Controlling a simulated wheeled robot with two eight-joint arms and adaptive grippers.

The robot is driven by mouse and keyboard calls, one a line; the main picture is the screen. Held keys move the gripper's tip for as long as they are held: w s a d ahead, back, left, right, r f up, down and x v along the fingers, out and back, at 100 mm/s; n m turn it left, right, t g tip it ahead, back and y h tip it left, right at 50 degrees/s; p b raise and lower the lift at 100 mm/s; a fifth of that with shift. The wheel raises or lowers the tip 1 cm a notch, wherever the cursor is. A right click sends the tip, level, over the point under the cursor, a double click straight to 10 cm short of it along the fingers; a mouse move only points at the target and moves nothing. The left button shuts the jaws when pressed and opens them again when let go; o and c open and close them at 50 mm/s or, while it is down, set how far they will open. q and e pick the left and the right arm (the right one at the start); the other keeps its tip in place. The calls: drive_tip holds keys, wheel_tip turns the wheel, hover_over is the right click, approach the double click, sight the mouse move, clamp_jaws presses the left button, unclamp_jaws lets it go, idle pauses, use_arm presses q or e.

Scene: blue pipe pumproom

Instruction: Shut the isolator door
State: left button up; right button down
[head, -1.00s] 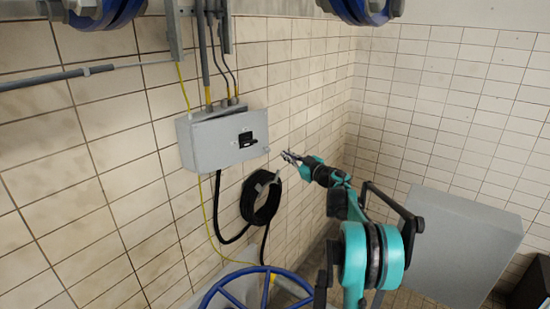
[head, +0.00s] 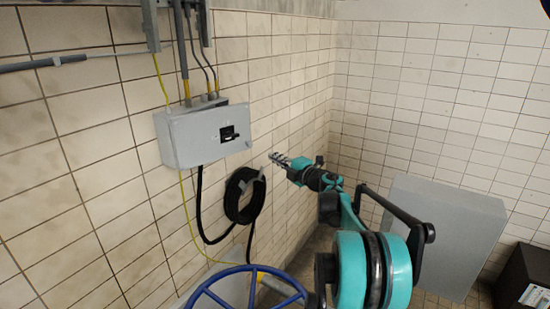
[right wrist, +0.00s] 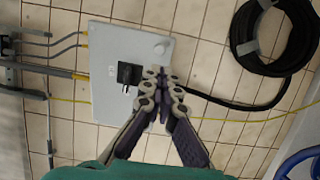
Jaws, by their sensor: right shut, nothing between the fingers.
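The isolator box (head: 190,140) is a grey enclosure on the tiled wall, left of centre in the head view. Its grey door (head: 205,145) carries a black switch (head: 229,134). My left gripper is out of view.
A black cable coil (head: 240,195) hangs on the wall below and right of the box. Conduits (head: 183,60) enter its top. A blue handwheel (head: 240,290) stands below. A large grey cabinet (head: 450,230) is at the right.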

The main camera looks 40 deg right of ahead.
sight(252, 145)
drive_tip(key=w+p, duration=0.2)
drive_tip(key=w, duration=0.9)
drive_tip(key=shift+a+p, duration=0.15)
drive_tip(key=shift+p, duration=0.15)
drive_tip(key=shift+w, duration=0.35)
drive_tip(key=w, duration=0.2)
drive_tip(key=w+y, duration=0.1)
drive_tip(key=w, duration=0.2)
drive_tip(key=w+n+y+p, duration=0.1)
drive_tip(key=w, duration=0.2)
drive_tip(key=shift+w+d, duration=0.15)
drive_tip(key=shift+d, duration=0.25)
drive_tip(key=shift+w, duration=0.1)
drive_tip(key=shift+r, duration=0.1)
